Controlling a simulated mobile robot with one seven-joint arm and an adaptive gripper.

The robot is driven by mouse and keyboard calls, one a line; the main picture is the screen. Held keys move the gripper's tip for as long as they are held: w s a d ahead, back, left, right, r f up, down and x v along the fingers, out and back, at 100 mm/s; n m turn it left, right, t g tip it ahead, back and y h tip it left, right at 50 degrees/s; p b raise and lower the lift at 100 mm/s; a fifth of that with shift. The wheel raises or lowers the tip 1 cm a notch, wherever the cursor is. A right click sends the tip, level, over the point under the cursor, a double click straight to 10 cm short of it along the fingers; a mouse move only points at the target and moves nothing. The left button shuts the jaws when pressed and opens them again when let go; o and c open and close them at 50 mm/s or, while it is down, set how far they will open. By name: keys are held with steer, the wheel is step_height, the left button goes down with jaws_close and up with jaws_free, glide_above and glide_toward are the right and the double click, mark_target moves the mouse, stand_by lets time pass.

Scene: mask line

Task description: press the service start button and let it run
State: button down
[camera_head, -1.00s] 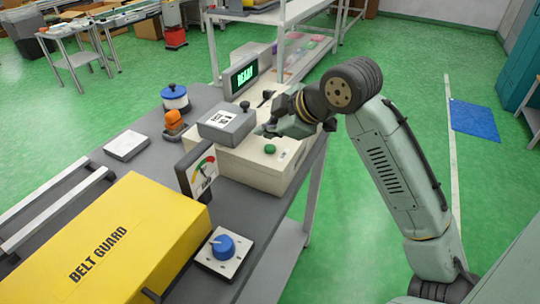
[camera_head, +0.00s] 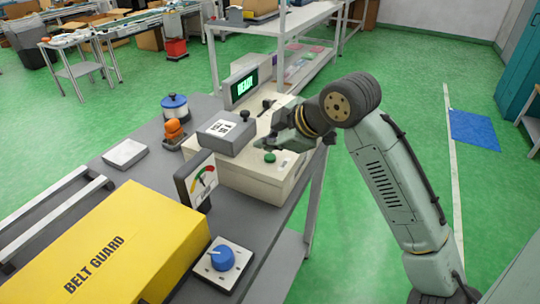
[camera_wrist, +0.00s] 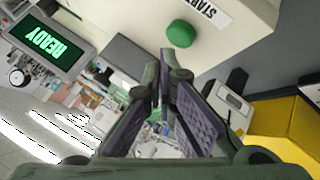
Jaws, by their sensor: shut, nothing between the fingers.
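The green button (camera_head: 270,157) sits on the sloped top of a cream machine box (camera_head: 247,188). In the wrist view the green button (camera_wrist: 181,33) is beside a label reading START (camera_wrist: 208,12). My gripper (camera_head: 262,146) is shut and empty, just behind and above the button in the head view. In the wrist view the fingertips of my gripper (camera_wrist: 172,62) point near the button, with a visible gap in the picture; I cannot tell the exact distance. A display (camera_head: 246,85) on the box reads READY in green, and it also shows in the wrist view (camera_wrist: 50,46).
A grey block with a white label (camera_head: 227,131) is on the box, left of my gripper. The floor right of the bench is open.

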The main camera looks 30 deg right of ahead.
steer(key=shift+f, duration=0.15)
stand_by(0.4)
steer(key=shift+f+b, duration=0.3)
steer(key=shift+b, duration=0.05)
